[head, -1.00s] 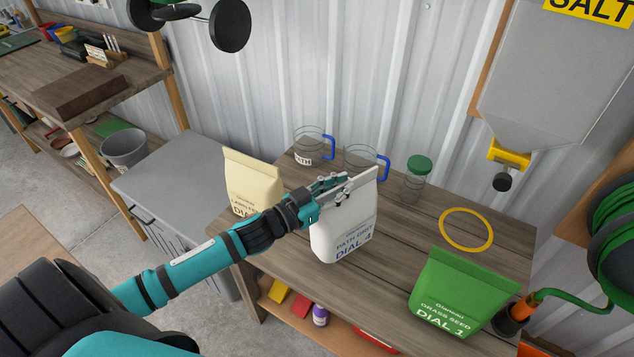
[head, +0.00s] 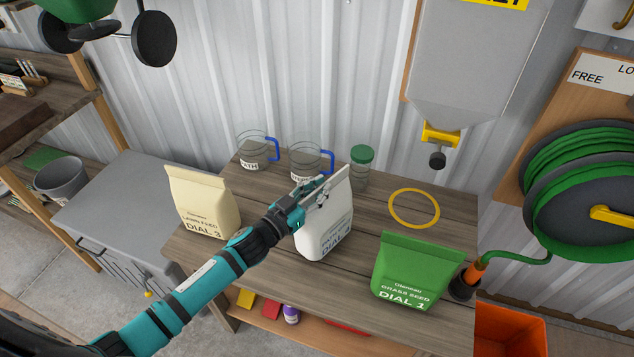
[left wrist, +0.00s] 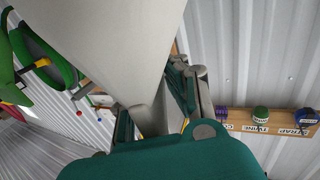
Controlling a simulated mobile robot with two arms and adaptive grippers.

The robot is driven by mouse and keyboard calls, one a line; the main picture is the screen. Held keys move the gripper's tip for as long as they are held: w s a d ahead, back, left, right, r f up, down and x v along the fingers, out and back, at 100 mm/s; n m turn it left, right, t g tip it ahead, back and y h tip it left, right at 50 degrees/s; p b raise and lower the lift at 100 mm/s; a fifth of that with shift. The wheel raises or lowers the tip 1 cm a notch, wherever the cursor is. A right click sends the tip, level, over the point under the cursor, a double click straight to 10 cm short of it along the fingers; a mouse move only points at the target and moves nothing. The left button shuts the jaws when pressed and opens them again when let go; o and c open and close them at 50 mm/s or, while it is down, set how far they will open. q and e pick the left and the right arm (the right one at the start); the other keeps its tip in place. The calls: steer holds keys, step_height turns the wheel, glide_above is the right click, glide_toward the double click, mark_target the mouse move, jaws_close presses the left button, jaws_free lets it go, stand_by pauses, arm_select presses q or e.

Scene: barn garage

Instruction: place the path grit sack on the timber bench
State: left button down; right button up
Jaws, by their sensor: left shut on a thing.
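The path grit sack (head: 322,236), white with "DIAL 4" on it, is upright at the middle of the timber bench (head: 270,280). My left gripper (head: 326,190) is shut on its upper part. Whether its base touches the bench top or hangs just above it, I cannot tell. In the left wrist view the pale sack (left wrist: 120,45) fills the space between the fingers. My right gripper is not in view.
A cream lawn feed sack (head: 202,203) stands left and a green grass seed sack (head: 412,274) right. Behind are two clear jugs (head: 252,151) (head: 306,160), a green-lidded jar (head: 361,168) and a yellow ring (head: 413,208). A grey salt hopper (head: 470,70) hangs above.

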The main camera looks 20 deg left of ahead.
arm_select(q)
steer(key=shift+w+f, duration=0.1)
steer(key=shift+f, duration=0.35)
steer(key=c, duration=1.9)
jaws_free()
steer(key=shift+f, duration=0.35)
steer(key=o, duration=0.5)
steer(key=shift+s+r, duration=0.1)
steer(key=shift+s, duration=0.1)
steer(key=shift+c, duration=0.2)
steer(key=shift+s+a, duration=0.1)
steer(key=shift+a, duration=0.05)
steer(key=b+v, duration=0.2)
steer(key=v, duration=0.9)
steer(key=shift+s+b, duration=0.3)
steer(key=shift+s, duration=0.05)
